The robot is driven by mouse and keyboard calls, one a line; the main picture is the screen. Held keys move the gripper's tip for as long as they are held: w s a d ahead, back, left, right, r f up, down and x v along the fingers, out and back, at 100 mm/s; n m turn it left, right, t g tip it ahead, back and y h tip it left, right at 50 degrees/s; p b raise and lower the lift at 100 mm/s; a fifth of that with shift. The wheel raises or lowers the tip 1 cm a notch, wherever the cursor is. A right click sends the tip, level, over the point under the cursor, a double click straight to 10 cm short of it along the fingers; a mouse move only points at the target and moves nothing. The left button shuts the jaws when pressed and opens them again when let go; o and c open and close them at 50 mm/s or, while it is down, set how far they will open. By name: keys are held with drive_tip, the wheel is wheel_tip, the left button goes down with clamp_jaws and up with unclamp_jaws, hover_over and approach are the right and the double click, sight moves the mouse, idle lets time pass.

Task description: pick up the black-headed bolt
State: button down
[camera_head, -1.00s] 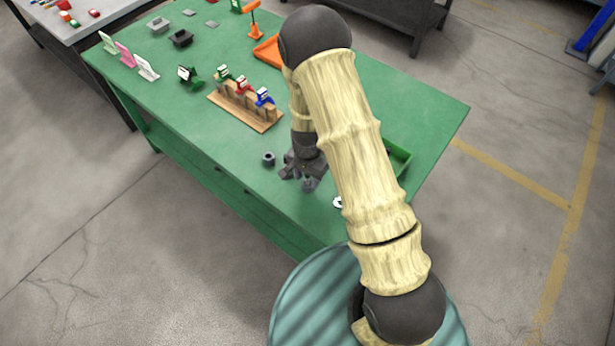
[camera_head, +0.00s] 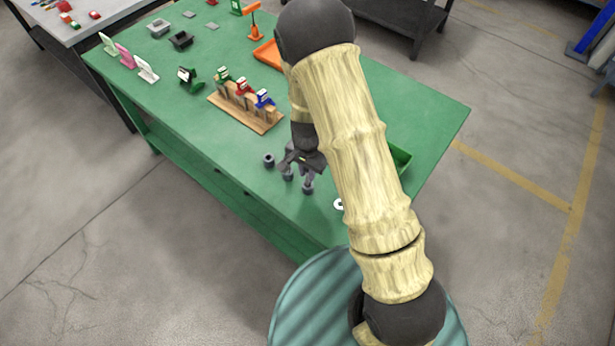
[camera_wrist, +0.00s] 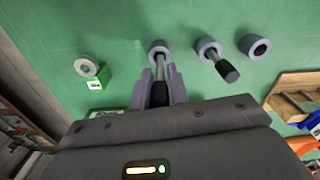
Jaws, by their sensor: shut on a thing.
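In the wrist view my gripper (camera_wrist: 161,80) is shut on a black-headed bolt (camera_wrist: 162,93). The black head is between the fingers, and the grey shank points at a grey collar (camera_wrist: 158,48). I cannot tell whether the shank tip is still inside that collar. A second black-headed bolt (camera_wrist: 228,72) leans out of the middle collar (camera_wrist: 207,45). A third collar (camera_wrist: 255,46) shows an open hole with no bolt. In the head view my gripper (camera_head: 302,166) is above the bench, over the collar nearest the front (camera_head: 307,188).
A white ring (camera_wrist: 87,67) is beside the collars, by a small labelled green block (camera_wrist: 98,82). On the green bench (camera_head: 190,115) stand a wooden rack (camera_head: 240,111) with coloured jacks, an orange tray (camera_head: 268,52) and a green bin (camera_head: 401,158).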

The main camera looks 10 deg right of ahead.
wheel_tip(320, 180, up, 6)
drive_tip(key=shift+r, duration=0.2)
drive_tip(key=shift+f, duration=0.1)
idle(0.5)
